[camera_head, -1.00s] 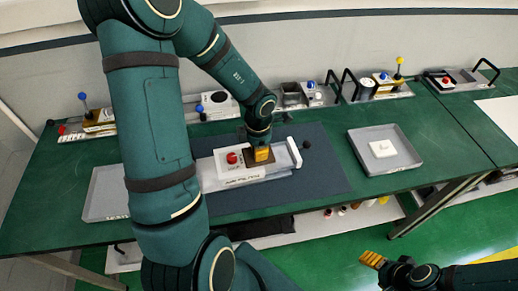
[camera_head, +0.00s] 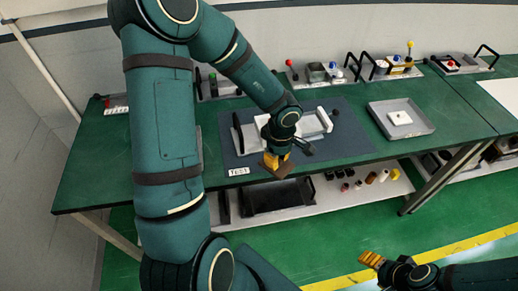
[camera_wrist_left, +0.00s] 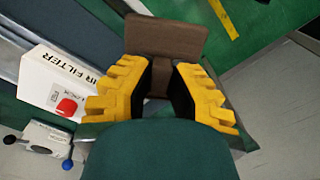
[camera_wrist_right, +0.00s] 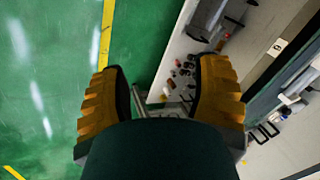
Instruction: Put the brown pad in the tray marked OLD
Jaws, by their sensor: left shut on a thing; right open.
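My left gripper (camera_head: 276,160) is shut on the brown pad (camera_head: 287,169) and holds it above the front edge of the table. In the left wrist view the brown pad (camera_wrist_left: 165,36) shows as a flat block beyond the yellow fingers (camera_wrist_left: 160,80). The tray marked OLD cannot be made out; my left arm covers the left part of the table. A grey tray (camera_head: 429,130) at the right holds a white pad (camera_head: 400,117). My right gripper (camera_head: 372,260) is open and empty, low in front of the table; its fingers also show in the right wrist view (camera_wrist_right: 160,88).
The white filter housing (camera_head: 315,123) lies on the dark mat (camera_head: 355,140), partly behind my left gripper. A TEST label (camera_head: 239,171) sits at the mat's front edge. Control units with levers line the back. A shelf (camera_head: 325,193) with small items is below.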

